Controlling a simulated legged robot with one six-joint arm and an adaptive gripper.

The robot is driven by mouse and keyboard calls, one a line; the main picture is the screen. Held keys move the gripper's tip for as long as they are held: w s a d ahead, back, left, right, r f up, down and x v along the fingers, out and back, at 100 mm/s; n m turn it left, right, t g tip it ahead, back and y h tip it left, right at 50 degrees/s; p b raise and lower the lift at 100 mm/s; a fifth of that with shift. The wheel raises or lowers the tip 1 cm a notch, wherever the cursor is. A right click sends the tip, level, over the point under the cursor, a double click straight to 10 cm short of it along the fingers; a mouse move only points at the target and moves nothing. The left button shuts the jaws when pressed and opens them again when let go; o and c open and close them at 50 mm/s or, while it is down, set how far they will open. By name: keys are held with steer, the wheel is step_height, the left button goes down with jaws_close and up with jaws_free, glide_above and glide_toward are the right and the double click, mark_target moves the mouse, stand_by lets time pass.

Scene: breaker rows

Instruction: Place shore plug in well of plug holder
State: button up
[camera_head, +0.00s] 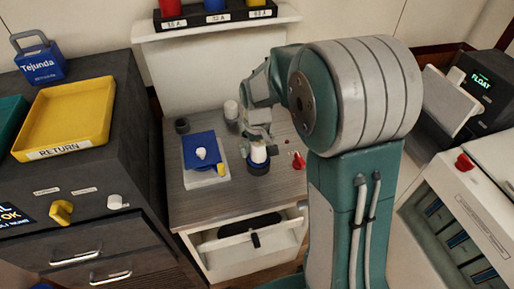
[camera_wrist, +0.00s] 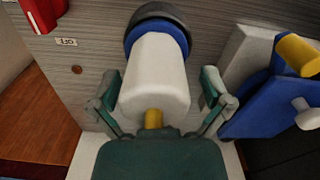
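The likely shore plug is a white cylinder (camera_wrist: 153,75) with a yellow nub at its near end and a blue ring around its far end. It also shows upright on the table in the head view (camera_head: 258,154). Its far end meets a dark round base (camera_head: 258,168); I cannot tell whether this is a holder's well or part of the plug. My gripper (camera_wrist: 160,92) is open, with one finger on either side of the white body and a visible gap at the right finger. In the head view, my gripper (camera_head: 257,135) is just above and behind the plug.
A blue block on a white base (camera_head: 206,181) stands left of the plug, with yellow and white knobs. The drawer (camera_head: 245,253) is open at the front.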

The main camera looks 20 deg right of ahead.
steer(key=shift+d+r, duration=0.1)
steer(key=shift+r, duration=0.35)
step_height(320, 180, up, 10)
steer(key=shift+r, duration=0.25)
steer(key=shift+s+r, duration=0.15)
steer(key=shift+r, duration=0.35)
steer(key=s+r+m+t, duration=0.1)
steer(key=s+r+t, duration=0.1)
steer(key=s, duration=0.8)
steer(key=s+r+m+t, duration=0.1)
steer(key=s+r+t, duration=0.1)
steer(key=s, duration=0.9)
steer(key=shift+t, duration=0.8)
steer(key=shift+w, duration=0.1)
